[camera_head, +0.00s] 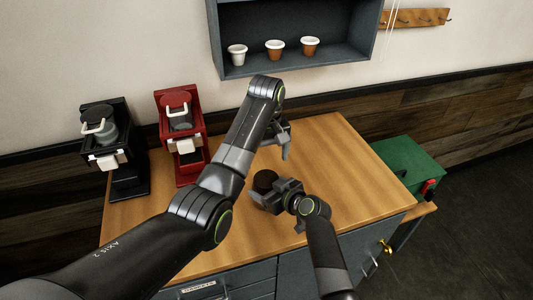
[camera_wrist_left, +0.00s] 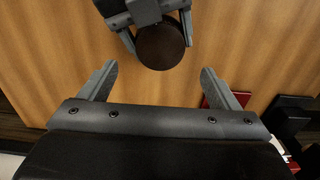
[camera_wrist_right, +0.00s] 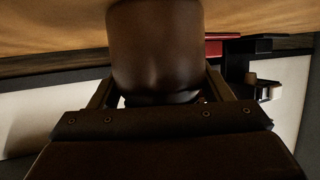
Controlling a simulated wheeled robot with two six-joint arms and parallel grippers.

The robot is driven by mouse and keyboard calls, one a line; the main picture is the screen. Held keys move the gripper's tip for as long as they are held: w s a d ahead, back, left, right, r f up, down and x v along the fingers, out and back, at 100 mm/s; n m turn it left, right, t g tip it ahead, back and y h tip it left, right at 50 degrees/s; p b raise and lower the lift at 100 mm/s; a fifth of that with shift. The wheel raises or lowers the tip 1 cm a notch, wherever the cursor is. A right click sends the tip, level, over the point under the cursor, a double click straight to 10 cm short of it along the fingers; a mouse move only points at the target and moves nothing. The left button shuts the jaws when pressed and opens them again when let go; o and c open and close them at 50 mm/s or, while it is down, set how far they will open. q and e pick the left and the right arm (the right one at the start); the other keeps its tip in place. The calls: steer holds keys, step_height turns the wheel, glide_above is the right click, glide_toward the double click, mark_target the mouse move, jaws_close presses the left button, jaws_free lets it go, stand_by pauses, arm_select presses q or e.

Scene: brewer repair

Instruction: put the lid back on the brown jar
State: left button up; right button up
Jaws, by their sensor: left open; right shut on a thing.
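The brown jar (camera_head: 264,180) stands over the wooden counter in the head view, with my right gripper (camera_head: 270,195) shut around its side. In the left wrist view the jar (camera_wrist_left: 160,47) appears from above as a round dark brown top between the fingers of my right gripper. The jar (camera_wrist_right: 155,45) fills the middle of the right wrist view. I cannot tell whether the top face is a lid. My left gripper (camera_head: 285,145) is open and empty, above the counter behind the jar. Its fingers (camera_wrist_left: 160,82) point toward the jar, apart from it. No separate lid shows.
A black brewer (camera_head: 115,150) and a red brewer (camera_head: 183,135) stand at the counter's left. A green box (camera_head: 408,165) is at the right. Several small cups, one of them white (camera_head: 237,54), stand in the wall shelf. The wooden counter (camera_head: 345,160) is clear at right.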

mark_target(267, 178)
arm_select(q)
step_height(267, 178, down, 7)
steer(key=shift+f, duration=0.1)
stand_by(0.3)
steer(key=c, duration=1)
steer(key=shift+m, duration=1.7)
steer(key=o, duration=1.1)
steer(key=shift+r, duration=2.3)
